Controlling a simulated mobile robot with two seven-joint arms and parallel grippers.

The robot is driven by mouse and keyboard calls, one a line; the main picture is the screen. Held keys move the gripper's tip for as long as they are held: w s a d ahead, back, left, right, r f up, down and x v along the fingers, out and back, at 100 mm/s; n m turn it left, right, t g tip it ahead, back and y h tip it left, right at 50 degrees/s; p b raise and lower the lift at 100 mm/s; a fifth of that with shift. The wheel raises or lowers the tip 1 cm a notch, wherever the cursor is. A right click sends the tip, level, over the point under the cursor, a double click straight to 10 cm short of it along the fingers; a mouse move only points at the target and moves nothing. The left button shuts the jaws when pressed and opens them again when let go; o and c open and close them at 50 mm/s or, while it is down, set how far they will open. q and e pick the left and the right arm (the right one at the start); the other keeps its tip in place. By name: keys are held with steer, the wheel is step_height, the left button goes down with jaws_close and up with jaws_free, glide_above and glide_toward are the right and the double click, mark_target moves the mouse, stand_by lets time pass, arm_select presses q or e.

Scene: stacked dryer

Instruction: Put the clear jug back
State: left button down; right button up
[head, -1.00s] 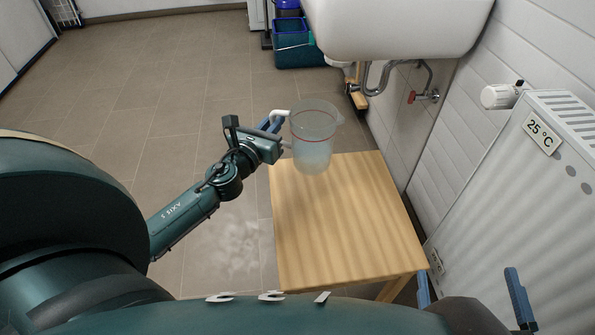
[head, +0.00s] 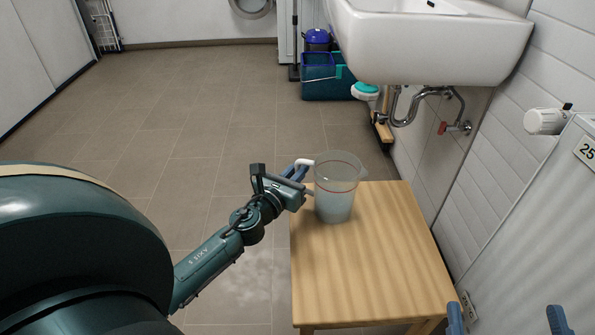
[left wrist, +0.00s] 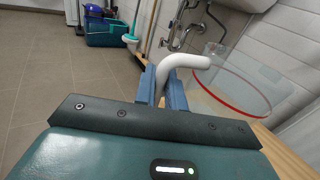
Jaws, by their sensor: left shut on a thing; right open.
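The clear jug (head: 336,200) has a red line around it and a white handle, and looks partly filled with something cloudy. It appears upright at the far left part of the wooden table (head: 385,265); I cannot tell whether its base touches the top. My left gripper (head: 303,172) is shut on the jug's handle from the left. In the left wrist view the white handle (left wrist: 183,62) sits between the blue fingers, with the jug (left wrist: 235,85) to the right. My right gripper (head: 507,320) shows only its two blue fingertips, apart and empty, at the bottom right edge.
A white sink (head: 430,45) with a pipe hangs beyond the table. A radiator (head: 535,230) stands along the right wall. The table's near part and the floor at left are clear.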

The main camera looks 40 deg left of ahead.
arm_select(q)
steer(key=c, duration=1.5)
jaws_free()
arm_select(e)
steer(key=shift+r, duration=0.15)
arm_select(q)
steer(key=shift+r, duration=0.15)
steer(key=s, duration=1.2)
steer(key=s+d+r+n+h, duration=0.2)
steer(key=d+r+n+h, duration=0.1)
steer(key=d+n, duration=0.5)
steer(key=s+d+r+n+h, duration=0.3)
steer(key=d+r+n+h, duration=0.1)
steer(key=d+n, duration=0.5)
steer(key=s+d+r+n+h, duration=0.3)
steer(key=d+n, duration=0.5)
steer(key=n, duration=0.3)
steer(key=shift+d+r+h+b, duration=0.15)
steer(key=shift+r+h+b, duration=0.25)
steer(key=shift+r, duration=0.5)
arm_select(e)
steer(key=shift+a, duration=0.1)
